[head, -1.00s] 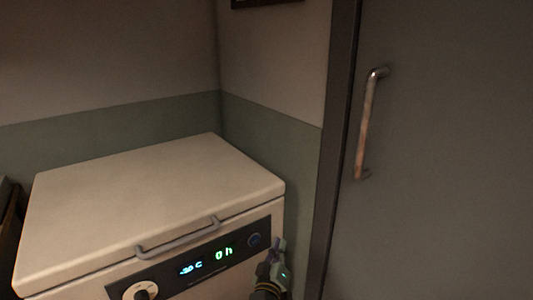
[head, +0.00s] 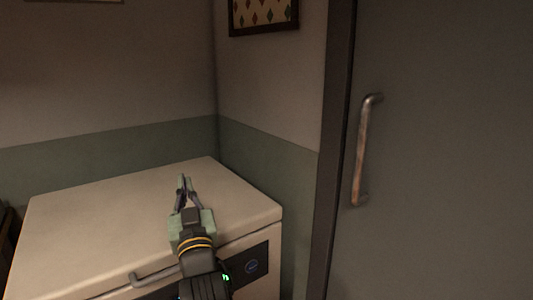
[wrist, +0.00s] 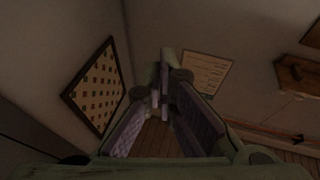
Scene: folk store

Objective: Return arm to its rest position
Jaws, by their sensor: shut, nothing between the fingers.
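My gripper (head: 183,184) is in the head view, in front of and over the lid of a closed chest freezer (head: 90,215). Its fingers point up and away and are shut with nothing between them. In the wrist view my gripper (wrist: 160,95) also shows its fingertips together. I cannot tell how far the gripper is from the lid.
A grey door (head: 440,170) with a metal handle (head: 364,150) stands close on the right. A framed picture (head: 263,14) hangs on the wall behind. The wrist view shows a patterned frame (wrist: 97,86), a pale wall sheet (wrist: 205,73) and a wooden wall piece (wrist: 303,78).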

